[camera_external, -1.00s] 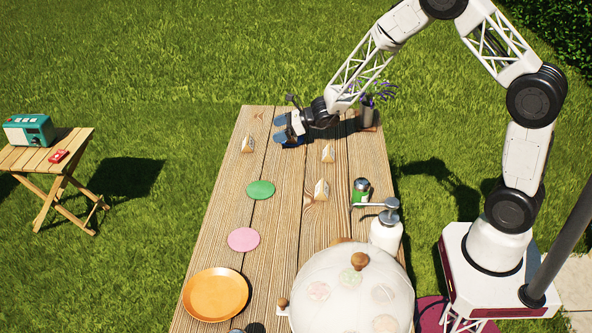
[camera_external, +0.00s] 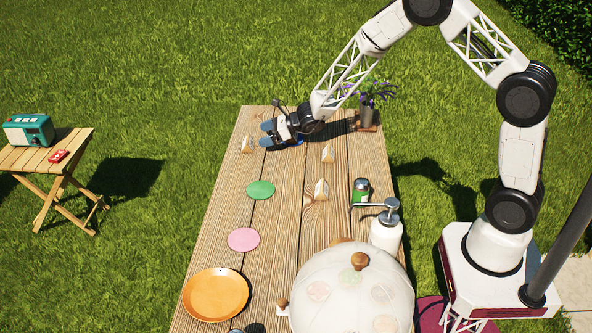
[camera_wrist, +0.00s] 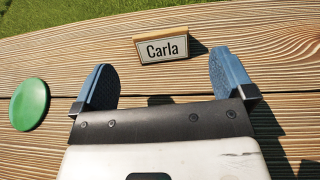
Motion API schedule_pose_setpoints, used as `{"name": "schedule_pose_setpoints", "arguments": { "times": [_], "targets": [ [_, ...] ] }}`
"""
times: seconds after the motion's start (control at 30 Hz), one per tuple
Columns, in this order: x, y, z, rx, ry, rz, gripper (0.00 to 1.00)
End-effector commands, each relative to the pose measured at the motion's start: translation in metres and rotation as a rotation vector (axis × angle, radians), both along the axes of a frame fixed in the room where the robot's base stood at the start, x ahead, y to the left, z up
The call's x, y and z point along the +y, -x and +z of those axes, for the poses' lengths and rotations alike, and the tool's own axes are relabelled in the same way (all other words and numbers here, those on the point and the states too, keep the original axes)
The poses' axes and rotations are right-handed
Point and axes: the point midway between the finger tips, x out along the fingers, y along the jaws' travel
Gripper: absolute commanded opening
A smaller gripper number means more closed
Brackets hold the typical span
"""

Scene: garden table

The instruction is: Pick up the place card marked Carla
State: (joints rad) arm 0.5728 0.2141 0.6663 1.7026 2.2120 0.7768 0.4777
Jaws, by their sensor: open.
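The place card marked Carla (camera_wrist: 165,48) stands upright on the table in the wrist view, white with a wooden frame, its lettering facing my gripper. My gripper (camera_wrist: 162,68) is open, with one blue finger on each side of the view. The card is ahead of the fingertips and roughly centred between them, apart from both. In the external view, my gripper (camera_external: 267,134) is low over the far part of the table. A card (camera_external: 247,145) just left of it appears to be the same one, its name unreadable there.
Other cards stand right of my gripper (camera_external: 328,154) and nearer the camera (camera_external: 321,190). A green disc (camera_external: 260,190) and pink disc (camera_external: 243,239) lie flat. A flower pot (camera_external: 367,117), green-labelled jar (camera_external: 361,190), pump bottle (camera_external: 386,232), dome (camera_external: 345,290) and orange plate (camera_external: 215,294) are also there.

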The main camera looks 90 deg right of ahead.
Motion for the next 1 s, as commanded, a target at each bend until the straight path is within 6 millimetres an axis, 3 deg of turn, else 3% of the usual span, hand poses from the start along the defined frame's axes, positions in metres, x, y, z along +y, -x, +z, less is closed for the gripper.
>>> {"name": "schedule_pose_setpoints", "arguments": {
  "times": [0.63,1.0],
  "targets": [
    [0.004,-0.046,-0.020,0.000,0.000,0.000,1.00],
    [0.004,-0.051,-0.021,0.000,0.000,0.000,1.00]
  ]
}}
